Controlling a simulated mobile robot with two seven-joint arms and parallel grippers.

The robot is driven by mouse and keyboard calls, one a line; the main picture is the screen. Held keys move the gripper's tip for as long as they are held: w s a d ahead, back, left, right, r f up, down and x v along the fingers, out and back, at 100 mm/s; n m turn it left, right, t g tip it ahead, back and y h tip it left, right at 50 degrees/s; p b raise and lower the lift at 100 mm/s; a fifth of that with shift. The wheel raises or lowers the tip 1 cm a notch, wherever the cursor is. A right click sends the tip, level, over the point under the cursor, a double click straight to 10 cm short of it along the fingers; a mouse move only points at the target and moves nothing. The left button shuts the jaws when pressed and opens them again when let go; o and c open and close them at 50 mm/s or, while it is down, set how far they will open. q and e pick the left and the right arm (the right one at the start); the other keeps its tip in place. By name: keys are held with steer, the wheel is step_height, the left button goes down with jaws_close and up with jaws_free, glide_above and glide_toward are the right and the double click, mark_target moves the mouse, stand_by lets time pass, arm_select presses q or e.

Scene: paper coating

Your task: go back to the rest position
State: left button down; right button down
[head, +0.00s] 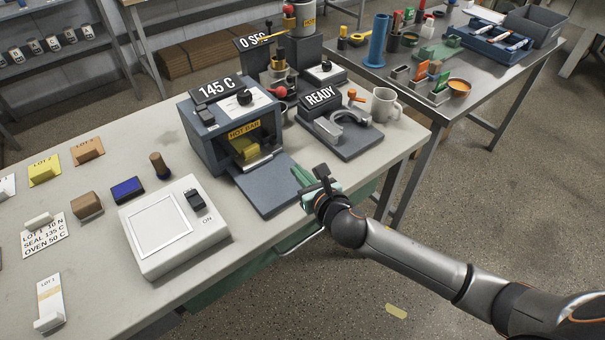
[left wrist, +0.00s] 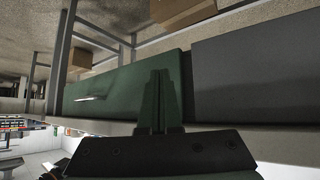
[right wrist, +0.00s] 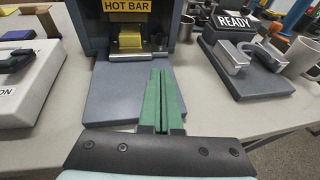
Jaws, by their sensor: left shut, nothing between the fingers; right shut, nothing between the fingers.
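My right gripper (head: 303,176) is at the front edge of the bench, in front of the open hot bar oven (head: 207,142). In the right wrist view its green fingers (right wrist: 162,102) are shut with nothing between them, over the oven's lowered door (right wrist: 115,95). My left gripper (left wrist: 158,100) shows only in its own wrist view. Its green fingers are together and empty, facing a green drawer front (left wrist: 115,90) below a table edge. The left arm is not in the head view.
A white light pad (head: 160,228) and lot cards lie left. A second table (head: 480,85) with trays stands behind. The floor at right is clear.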

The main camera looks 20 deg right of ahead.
steer(key=shift+s+d+r, duration=0.1)
steer(key=shift+s+r, duration=0.1)
steer(key=shift+s, duration=0.5)
steer(key=shift+s+f+m, duration=0.15)
steer(key=shift+s+m, duration=0.1)
steer(key=shift+m, duration=0.45)
steer(key=s+d+f+m+g+h, duration=0.15)
steer(key=s+m+g, duration=0.25)
steer(key=s+m, duration=0.6)
steer(key=s+d+f+m+g, duration=0.3)
steer(key=s+m, duration=0.5)
steer(key=m, duration=0.5)
steer(key=s+d+f+m+g+h, duration=0.15)
steer(key=s+m+g, duration=0.25)
steer(key=s+m, duration=0.65)
steer(key=w+a+f+t+y, duration=0.1)
steer(key=w+a+f+t, duration=0.1)
steer(key=f, duration=0.4)
steer(key=w+a+f+t+y, duration=0.2)
steer(key=w+f+t, duration=0.1)
steer(key=f, duration=0.3)
steer(key=shift+a+m+t, duration=0.25)
steer(key=shift+m+t, duration=0.2)
steer(key=shift+t, duration=0.05)
